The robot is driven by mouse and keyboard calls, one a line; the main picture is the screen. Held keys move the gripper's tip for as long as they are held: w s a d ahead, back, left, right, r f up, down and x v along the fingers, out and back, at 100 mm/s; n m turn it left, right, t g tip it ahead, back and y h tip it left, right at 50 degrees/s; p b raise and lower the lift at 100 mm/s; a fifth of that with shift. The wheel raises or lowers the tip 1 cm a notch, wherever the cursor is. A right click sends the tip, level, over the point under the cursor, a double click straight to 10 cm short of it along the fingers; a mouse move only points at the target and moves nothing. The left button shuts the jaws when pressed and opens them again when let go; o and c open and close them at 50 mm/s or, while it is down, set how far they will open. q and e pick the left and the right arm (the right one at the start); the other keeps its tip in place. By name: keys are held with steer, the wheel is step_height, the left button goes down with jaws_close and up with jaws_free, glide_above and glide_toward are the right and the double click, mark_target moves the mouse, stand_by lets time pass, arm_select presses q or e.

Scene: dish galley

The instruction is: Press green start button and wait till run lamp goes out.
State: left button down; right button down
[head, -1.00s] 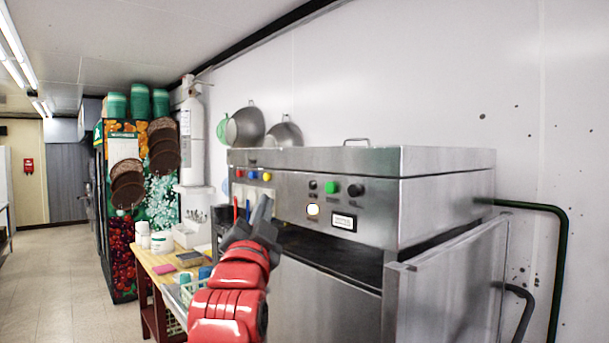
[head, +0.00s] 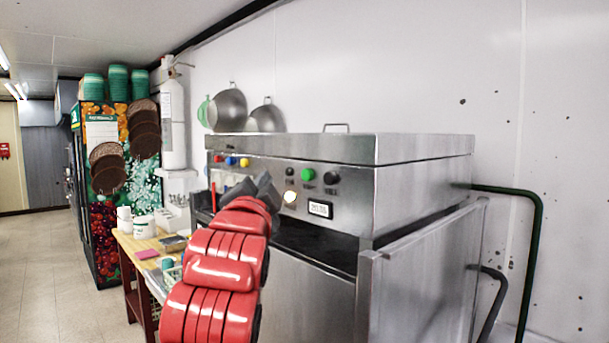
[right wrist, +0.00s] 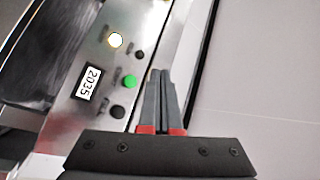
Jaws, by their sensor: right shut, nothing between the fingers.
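The green start button (head: 308,174) is on the front panel of a steel dish machine (head: 345,150); the right wrist view shows it too (right wrist: 130,81). The run lamp (head: 290,197) glows pale yellow-white below it, and looks bright in the right wrist view (right wrist: 116,40). My right gripper (head: 265,186) is shut and empty, in front of the panel, left of the lamp in the head view. In the right wrist view its fingertips (right wrist: 160,74) show beside the green button; I see no clear contact. My left gripper is not in view.
A display (head: 319,208) and black knobs (head: 331,177) are close to the button. Red, blue and yellow buttons (head: 230,161) sit farther left. The machine's steel door (head: 425,270) stands at the front right. A wooden table (head: 135,245) with small items is at left.

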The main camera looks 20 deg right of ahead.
mark_target(307, 175)
steer(key=w+d+b, duration=0.1)
steer(key=w+d, duration=0.1)
steer(key=d, duration=0.4)
steer(key=shift+w, duration=0.15)
steer(key=shift+f, duration=0.1)
stand_by(1.8)
steer(key=shift+w+d+b, duration=0.1)
steer(key=shift+d+b, duration=0.3)
steer(key=shift+b, duration=0.25)
